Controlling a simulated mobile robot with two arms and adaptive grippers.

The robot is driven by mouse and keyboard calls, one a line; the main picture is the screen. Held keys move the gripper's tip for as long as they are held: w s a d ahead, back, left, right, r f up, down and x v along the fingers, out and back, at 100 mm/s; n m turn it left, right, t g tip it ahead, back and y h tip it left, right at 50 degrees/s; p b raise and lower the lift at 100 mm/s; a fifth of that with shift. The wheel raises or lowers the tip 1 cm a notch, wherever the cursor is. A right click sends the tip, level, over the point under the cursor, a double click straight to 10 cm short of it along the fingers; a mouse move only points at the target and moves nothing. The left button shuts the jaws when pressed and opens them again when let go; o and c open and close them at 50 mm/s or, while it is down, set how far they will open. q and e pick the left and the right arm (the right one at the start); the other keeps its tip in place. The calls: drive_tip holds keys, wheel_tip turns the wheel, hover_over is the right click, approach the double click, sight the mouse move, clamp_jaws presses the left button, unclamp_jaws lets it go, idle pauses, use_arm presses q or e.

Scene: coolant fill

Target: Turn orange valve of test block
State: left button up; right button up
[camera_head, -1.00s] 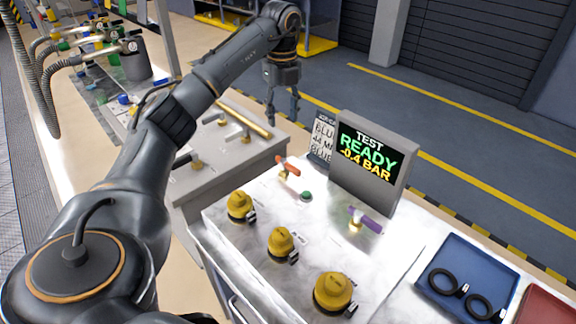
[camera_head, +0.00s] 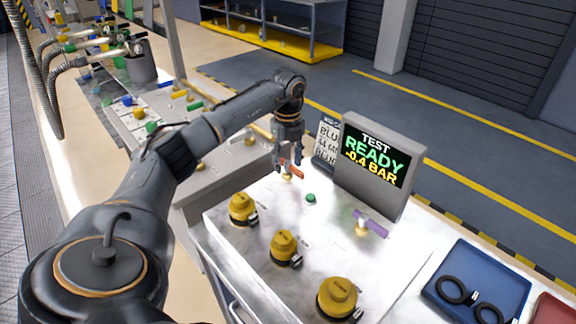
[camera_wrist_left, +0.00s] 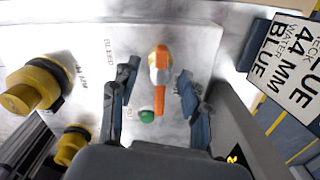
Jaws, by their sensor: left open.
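The test block (camera_head: 262,214) is a pale metal-topped bench unit. Its orange valve (camera_head: 294,171) is a lever handle on a brass stem near the back left of the top. In the left wrist view the orange valve (camera_wrist_left: 160,82) lies between the spread fingers, with a gap on both sides. My left gripper (camera_head: 286,166) is open, pointing down around the orange lever; it also shows in the left wrist view (camera_wrist_left: 155,98). It hides part of the valve in the head view. My right gripper is not in view.
A screen (camera_head: 376,160) reading "TEST READY -0.4 BAR" and a label card (camera_head: 327,146) stand close behind the valve. A green button (camera_head: 311,198), a purple-handled valve (camera_head: 370,224) and yellow-capped fittings (camera_head: 283,247) are on the top. A blue tray (camera_head: 476,262) holds black rings.

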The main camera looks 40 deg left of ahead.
use_arm(q)
drive_tip(key=shift+f, duration=1.4)
clamp_jaws()
